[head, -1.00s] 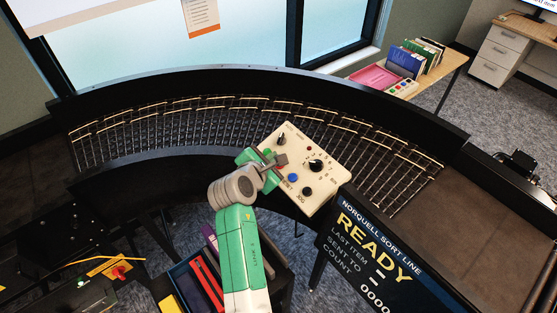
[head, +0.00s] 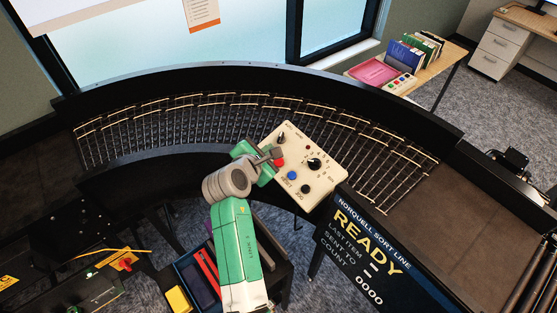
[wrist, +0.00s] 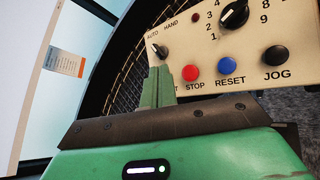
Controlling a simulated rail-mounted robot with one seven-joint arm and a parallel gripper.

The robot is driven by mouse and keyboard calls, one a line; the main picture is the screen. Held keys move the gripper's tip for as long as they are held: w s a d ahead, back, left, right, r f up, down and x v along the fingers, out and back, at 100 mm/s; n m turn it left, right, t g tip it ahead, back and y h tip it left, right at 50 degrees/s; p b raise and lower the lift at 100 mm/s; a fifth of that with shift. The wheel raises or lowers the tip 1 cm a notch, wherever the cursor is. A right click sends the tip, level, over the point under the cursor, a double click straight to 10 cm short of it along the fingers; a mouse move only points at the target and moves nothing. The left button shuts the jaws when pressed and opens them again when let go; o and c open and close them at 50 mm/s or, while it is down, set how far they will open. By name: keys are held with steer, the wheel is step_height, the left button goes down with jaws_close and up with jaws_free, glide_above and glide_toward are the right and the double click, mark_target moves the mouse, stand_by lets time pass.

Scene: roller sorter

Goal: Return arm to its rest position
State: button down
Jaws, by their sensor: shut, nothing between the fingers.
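My green arm reaches up from the lower middle of the head view. My gripper (head: 276,154) is over the left side of the cream control panel (head: 322,189), which also shows in the wrist view (wrist: 284,80). In the wrist view the two green fingers (wrist: 158,86) are together, with nothing between them. They stand just left of the red STOP button (wrist: 193,72) and cover part of a label. I cannot tell whether the fingertips touch the panel. The blue RESET button (wrist: 227,65), black JOG button (wrist: 275,55) and AUTO/HAND switch (wrist: 158,50) are visible.
A curved roller conveyor (head: 180,123) runs behind the panel. A display (head: 362,245) reading READY stands at the lower right. A bin holding colored items (head: 203,273) is below my arm. A side table with a pink tray (head: 374,70) stands at the back right.

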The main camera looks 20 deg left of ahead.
steer(key=s+d+r+m+t+y, duration=0.1)
steer(key=s+d+r+m+t, duration=0.15)
steer(key=r+m, duration=0.45)
steer(key=s+d+r+m+t, duration=0.1)
steer(key=d+r+m, duration=0.25)
steer(key=r, duration=0.75)
steer(key=s+d+r+m+t+y, duration=0.1)
steer(key=s+d+r+m+t, duration=0.15)
steer(key=r+m, duration=0.45)
steer(key=s+d+r+m+t, duration=0.2)
steer(key=s+d+r+m, duration=0.1)
steer(key=s+r, duration=0.3)
steer(key=s+d+r+m+t, duration=0.2)
steer(key=s+d+r+m, duration=0.2)
steer(key=s+r, duration=0.3)
steer(key=s+d+r+m+t+h, duration=0.1)
steer(key=s+d+r+m, duration=0.3)
steer(key=r, duration=0.4)
steer(key=shift+s+d+r+t, duration=0.25)
steer(key=shift+s+d+t, duration=0.45)
steer(key=shift+s, duration=0.55)
steer(key=shift+m, duration=0.25)
